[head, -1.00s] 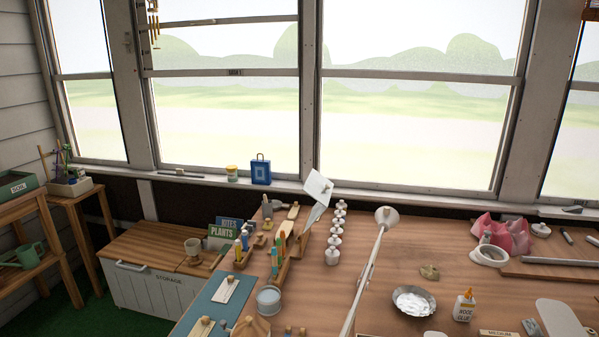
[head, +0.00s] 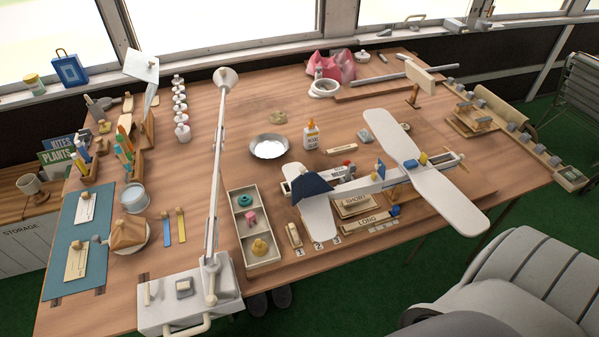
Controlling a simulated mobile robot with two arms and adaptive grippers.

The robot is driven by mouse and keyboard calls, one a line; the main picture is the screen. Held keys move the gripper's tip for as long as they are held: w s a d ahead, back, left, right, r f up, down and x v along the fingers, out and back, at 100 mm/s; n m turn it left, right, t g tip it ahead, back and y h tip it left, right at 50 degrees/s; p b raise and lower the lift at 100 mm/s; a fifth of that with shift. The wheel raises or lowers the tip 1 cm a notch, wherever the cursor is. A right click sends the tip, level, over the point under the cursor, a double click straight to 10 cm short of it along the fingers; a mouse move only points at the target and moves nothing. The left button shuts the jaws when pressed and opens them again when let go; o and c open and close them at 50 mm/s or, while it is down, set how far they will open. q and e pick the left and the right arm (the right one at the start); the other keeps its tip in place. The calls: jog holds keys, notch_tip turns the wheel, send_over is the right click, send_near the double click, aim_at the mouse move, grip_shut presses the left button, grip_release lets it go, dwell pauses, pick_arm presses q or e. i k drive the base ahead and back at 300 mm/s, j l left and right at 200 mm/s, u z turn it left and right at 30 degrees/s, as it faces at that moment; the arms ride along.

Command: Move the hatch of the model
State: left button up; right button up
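The model is a white plane (head: 358,187) on the right half of the workbench, in the head view. Its long white wing (head: 405,150) lies across the body, and its tail end points left. A dark blue panel (head: 312,187) is at the tail end. Small blue and yellow parts (head: 422,159) sit on and beside the body near the wing. I cannot tell which part is the hatch. Neither of my grippers is in view.
A parts tray (head: 264,262) stands left of the plane. A lamp arm (head: 216,150) rises from a pale base (head: 205,318). A metal dish (head: 268,147) and glue bottle (head: 311,134) stand behind the plane. A grey seat (head: 535,270) is at lower right.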

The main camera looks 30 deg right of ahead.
aim_at(381, 167)
jog(key=z, duration=1.65)
